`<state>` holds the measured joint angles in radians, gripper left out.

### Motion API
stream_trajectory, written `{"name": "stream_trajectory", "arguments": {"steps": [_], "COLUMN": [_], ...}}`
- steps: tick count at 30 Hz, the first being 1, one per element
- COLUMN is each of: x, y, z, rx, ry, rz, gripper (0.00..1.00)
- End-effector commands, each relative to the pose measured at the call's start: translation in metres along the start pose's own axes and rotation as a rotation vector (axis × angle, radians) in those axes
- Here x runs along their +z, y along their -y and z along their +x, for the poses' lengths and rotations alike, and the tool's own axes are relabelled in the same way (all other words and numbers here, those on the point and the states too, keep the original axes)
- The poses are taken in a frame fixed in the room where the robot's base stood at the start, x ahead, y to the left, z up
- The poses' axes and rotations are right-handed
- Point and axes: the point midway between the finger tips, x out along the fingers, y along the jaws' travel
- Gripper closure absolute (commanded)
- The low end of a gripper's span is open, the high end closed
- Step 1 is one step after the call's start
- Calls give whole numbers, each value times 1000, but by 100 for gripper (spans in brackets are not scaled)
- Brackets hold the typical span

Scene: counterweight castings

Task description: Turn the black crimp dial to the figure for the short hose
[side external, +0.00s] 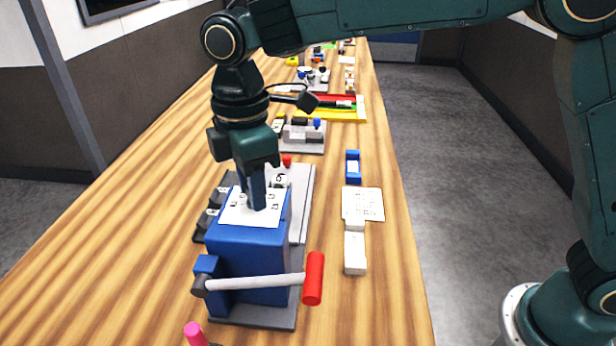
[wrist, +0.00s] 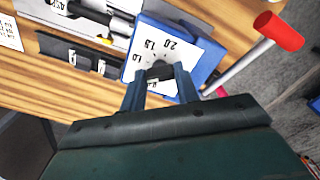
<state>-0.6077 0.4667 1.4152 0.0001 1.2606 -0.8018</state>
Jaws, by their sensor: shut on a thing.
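The black crimp dial (wrist: 160,70) sits on a white scale plate (wrist: 167,48) with printed figures; 2.0, 1.9 and seemingly 1.8 can be read at odd angles in the wrist view. The plate lies on top of a blue press block (side external: 248,250). My gripper (side external: 256,205) points down onto the plate, and in the wrist view its two fingers (wrist: 159,76) are shut on the dial, one on each side. In the side view the fingers hide the dial. I cannot tell which figure the dial points to.
A white lever with a red grip (side external: 313,278) sticks out from the block's front. Dark labelled pieces (side external: 217,205) lie left of it. A printed white card (side external: 363,204) and white blocks (side external: 355,252) lie to the right. More fixtures and a yellow-edged tray (side external: 330,115) stand farther back.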

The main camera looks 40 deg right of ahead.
Motion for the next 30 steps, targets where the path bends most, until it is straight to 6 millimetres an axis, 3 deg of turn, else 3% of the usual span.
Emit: {"name": "stream_trajectory", "arguments": {"steps": [10, 24, 25, 27, 30], "x": [-1, -1, -1, -1, 0], "y": [0, 0, 0, 0, 0], "z": [-2, -2, -2, -2, -1], "rx": [4, 5, 5, 4, 3], "ry": [-4, -4, -4, -4, -3], "rz": [-148, -163, -163, -163, -162], "gripper": [92, 92, 63, 50, 47]}}
